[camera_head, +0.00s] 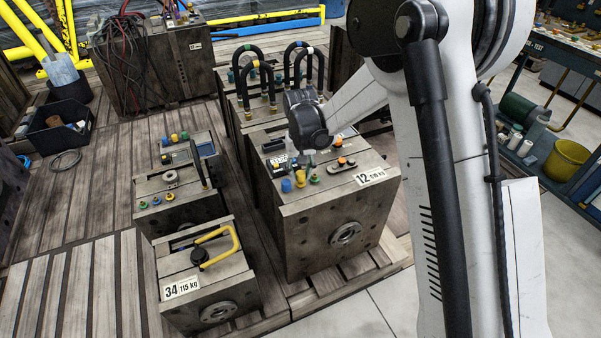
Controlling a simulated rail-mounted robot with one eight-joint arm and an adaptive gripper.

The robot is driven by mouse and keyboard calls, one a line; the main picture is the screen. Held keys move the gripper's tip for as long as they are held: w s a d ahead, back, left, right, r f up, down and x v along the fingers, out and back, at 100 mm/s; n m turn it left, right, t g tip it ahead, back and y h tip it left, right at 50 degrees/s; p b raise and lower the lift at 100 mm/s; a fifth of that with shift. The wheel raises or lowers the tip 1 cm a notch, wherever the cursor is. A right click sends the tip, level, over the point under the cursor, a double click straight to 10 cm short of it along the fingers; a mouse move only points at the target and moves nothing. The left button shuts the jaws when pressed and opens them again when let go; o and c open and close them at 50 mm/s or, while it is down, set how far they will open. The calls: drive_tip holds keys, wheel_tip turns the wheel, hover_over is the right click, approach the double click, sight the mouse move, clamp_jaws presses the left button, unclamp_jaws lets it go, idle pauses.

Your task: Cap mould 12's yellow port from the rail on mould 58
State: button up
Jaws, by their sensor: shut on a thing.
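Mould 12 (310,228) is a large grey block at the centre with a white number plate on its top edge. A blue piece (286,185), a yellow piece (300,178) and a green piece (314,179) stand in a row near its front left top edge. I cannot tell whether the yellow one is a bare port or capped. My gripper (307,158) is low over mould 12's top, just behind this row. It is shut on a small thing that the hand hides. No number 58 is readable; an unlabelled mould (178,210) at left bears small coloured pieces.
Mould 34 (215,290) with a yellow handle stands at front left. Hoses with coloured collars (262,80) arch up behind mould 12. A black crate (60,128) lies on the planks at far left. Orange-topped pieces (341,162) sit right of my gripper.

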drive_tip(key=shift+f+b, duration=0.7)
drive_tip(key=shift+f, duration=0.15)
idle(1.2)
drive_tip(key=o, duration=0.8)
drive_tip(key=shift+o, duration=0.2)
drive_tip(key=shift+r, duration=0.1)
